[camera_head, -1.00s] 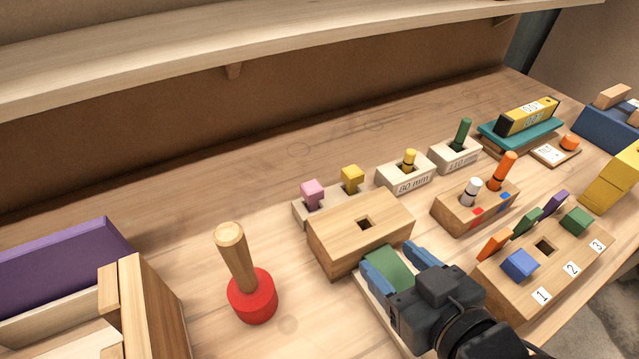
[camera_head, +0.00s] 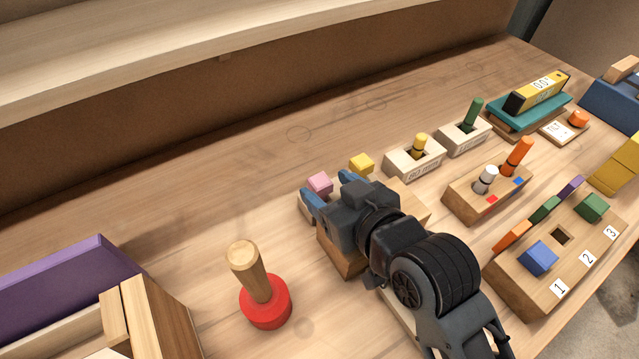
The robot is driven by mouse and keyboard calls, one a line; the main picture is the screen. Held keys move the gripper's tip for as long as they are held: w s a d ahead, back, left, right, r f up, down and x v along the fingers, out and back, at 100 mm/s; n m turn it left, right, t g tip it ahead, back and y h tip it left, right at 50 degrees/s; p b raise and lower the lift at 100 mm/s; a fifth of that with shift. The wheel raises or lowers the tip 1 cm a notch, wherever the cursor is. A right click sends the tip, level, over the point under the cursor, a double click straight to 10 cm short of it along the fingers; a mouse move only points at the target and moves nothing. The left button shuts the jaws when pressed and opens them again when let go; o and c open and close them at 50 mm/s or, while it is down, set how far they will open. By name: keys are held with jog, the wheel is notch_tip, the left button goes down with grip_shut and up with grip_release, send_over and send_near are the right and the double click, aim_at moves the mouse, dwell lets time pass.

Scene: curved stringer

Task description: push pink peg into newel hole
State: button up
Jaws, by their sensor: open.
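A red-headed mallet (camera_head: 264,300) stands left of the block. Blocks with yellow (camera_head: 418,146), green (camera_head: 473,114), white (camera_head: 485,180) and orange pegs (camera_head: 517,156) stand to the right. A numbered block (camera_head: 558,250) is at the right front. The back left table is clear.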

jog(key=shift+w+a+f, duration=0.3)
jog(key=shift+w+a, duration=0.1)
jog(key=shift+w, duration=0.15)
jog(key=shift+c, duration=0.3)
jog(key=c, duration=1.1)
